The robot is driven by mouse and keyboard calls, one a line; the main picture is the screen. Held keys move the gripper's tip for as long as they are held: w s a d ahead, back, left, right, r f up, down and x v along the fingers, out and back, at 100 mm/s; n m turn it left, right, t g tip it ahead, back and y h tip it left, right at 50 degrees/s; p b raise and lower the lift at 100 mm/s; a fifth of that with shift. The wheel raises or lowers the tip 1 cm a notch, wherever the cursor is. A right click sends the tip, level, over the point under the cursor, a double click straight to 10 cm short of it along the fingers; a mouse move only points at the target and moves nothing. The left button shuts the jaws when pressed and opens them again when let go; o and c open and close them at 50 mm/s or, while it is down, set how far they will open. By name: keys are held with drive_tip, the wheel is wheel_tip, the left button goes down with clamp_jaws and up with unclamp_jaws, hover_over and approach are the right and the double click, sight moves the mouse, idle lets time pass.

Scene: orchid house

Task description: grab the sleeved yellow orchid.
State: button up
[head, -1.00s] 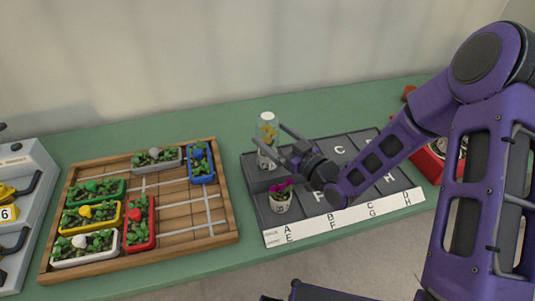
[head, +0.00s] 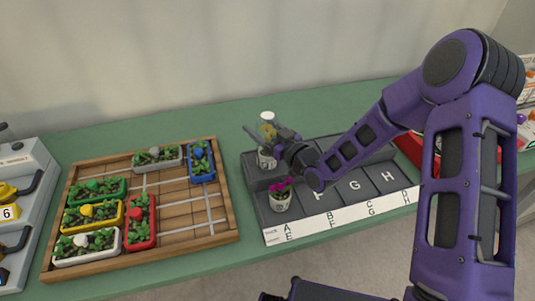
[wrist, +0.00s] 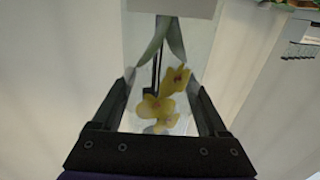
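The sleeved yellow orchid (head: 267,117) stands upright in a white pot in the back left cell of the dark lettered tray (head: 335,203), the column labelled A and E. Its clear sleeve and yellow flowers fill the middle of the wrist view (wrist: 172,80). My gripper (head: 262,135) is at the height of the flowers, coming in from the right. In the wrist view its fingers (wrist: 162,76) stand on the left and right sides of the sleeve, looking open around it. Whether either finger touches the sleeve is unclear. My arm hides part of the tray's back row.
A magenta orchid (head: 281,198) in a white pot stands in the front cell just before the yellow one. A wooden tray (head: 228,222) with several coloured planters lies to the left. A red container (head: 409,147) is at the right, partly behind my arm.

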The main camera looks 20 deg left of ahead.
clamp_jaws()
drive_tip(key=shift+r, duration=0.1)
